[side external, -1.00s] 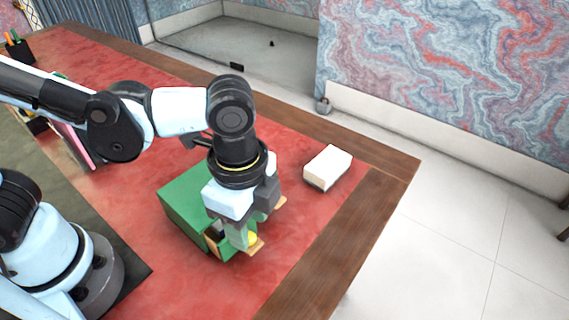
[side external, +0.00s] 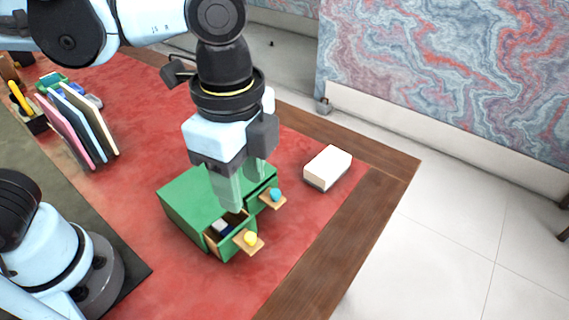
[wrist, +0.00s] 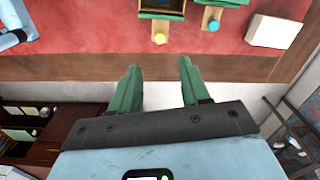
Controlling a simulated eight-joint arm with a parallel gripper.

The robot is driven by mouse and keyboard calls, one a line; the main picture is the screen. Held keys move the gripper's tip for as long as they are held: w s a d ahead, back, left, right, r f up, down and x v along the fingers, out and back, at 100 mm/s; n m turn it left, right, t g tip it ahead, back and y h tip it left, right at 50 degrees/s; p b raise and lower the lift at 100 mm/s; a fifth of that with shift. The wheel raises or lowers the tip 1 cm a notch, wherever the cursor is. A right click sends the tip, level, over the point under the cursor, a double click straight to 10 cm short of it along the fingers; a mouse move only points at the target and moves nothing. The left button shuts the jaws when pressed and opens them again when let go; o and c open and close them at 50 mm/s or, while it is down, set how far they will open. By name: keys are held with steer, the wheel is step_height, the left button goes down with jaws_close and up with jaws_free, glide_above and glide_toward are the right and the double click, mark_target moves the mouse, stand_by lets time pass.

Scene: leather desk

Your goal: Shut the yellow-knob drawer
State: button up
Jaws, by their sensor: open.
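A green two-drawer cabinet (side external: 190,193) stands on the red leather desk. Its yellow-knob drawer (side external: 247,241) is pulled out, with dark and pale items inside; its yellow knob (side external: 250,238) also shows in the wrist view (wrist: 160,38). The blue-knob drawer (side external: 267,200) beside it also sticks out; its blue knob (side external: 276,194) shows in the wrist view too (wrist: 214,25). My gripper (side external: 239,193) is open and empty, its green fingers raised above the cabinet front in the side view. In the wrist view both fingertips (wrist: 160,67) are apart with nothing between them.
A white box (side external: 328,166) lies right of the cabinet near the wooden desk edge (side external: 345,235). Upright books (side external: 80,125) and a pen holder (side external: 30,118) stand at the left. The red desk surface in front of the drawers is clear.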

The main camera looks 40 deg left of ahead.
mark_target(250, 236)
steer(key=shift+f+m, duration=1)
steer(key=shift+f, duration=1)
steer(key=shift+f+m, duration=1)
steer(key=shift+f, duration=1.05)
steer(key=shift+f+m, duration=1)
steer(key=shift+f, duration=1)
jaws_close()
